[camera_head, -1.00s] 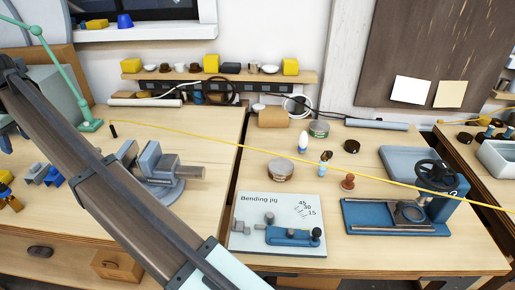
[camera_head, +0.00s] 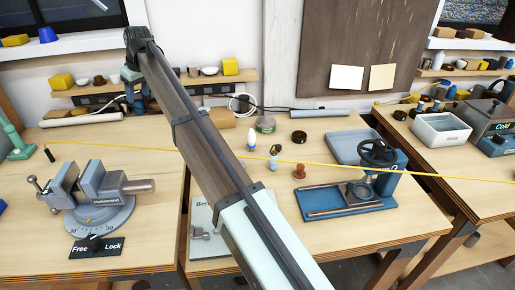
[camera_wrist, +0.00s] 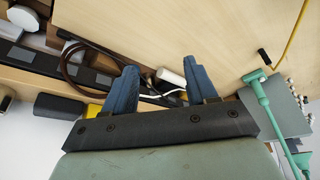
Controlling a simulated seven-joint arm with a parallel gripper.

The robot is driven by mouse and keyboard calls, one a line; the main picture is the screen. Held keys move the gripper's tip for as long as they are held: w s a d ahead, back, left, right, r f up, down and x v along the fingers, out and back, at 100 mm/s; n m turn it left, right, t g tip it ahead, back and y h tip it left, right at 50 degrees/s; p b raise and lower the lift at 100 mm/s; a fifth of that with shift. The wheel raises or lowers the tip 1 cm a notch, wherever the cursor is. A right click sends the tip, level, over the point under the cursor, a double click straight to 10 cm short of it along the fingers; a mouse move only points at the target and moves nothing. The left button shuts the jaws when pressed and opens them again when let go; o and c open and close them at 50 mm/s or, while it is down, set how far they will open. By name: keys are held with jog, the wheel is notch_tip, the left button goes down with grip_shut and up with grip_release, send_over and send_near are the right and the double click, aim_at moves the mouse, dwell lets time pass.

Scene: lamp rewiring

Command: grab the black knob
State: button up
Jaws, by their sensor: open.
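A black knob (camera_head: 95,242) sits on the dark plate (camera_head: 110,251) marked "Free" and "Lock", at the front of the grey vise (camera_head: 100,202) on the left bench in the head view. The bending jig (camera_head: 203,243) is mostly hidden behind my arm, and any knob on it is not visible. My gripper (camera_wrist: 160,64) shows in the wrist view with its two blue fingers apart and nothing between them. It is over the back of the bench, near the shelf and cables, away from the vise. No black knob shows in the wrist view.
A yellow cord (camera_head: 330,168) stretches across both benches. A green lamp arm (camera_wrist: 265,95) stands close to my gripper's right side in the wrist view. A blue press with a black handwheel (camera_head: 379,151) stands on the middle bench. Bare wood lies behind the vise.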

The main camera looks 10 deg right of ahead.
jog(key=w+d+f+m+h, duration=0.1)
jog(key=w+d+f+m, duration=0.15)
jog(key=d, duration=1.85)
jog(key=w+d+f+m, duration=0.1)
jog(key=w+d+m, duration=0.2)
jog(key=d, duration=1.7)
jog(key=s+d+f, duration=0.1)
jog(key=s+d, duration=0.3)
jog(key=d, duration=0.4)
jog(key=s+d+f, duration=0.2)
jog(key=s+d, duration=0.2)
jog(key=d, duration=0.4)
jog(key=n+g+y, duration=0.1)
jog(key=n+y, duration=0.1)
jog(key=n, duration=0.7)
send_over(278, 146)
jog(key=d, duration=0.3)
jog(key=f, duration=0.9)
jog(key=shift+s+a+f, duration=0.15)
jog(key=shift+s+f, duration=0.15)
jog(key=shift+x, duration=2.55)
jog(key=shift+s+a, duration=0.1)
grip_shut()
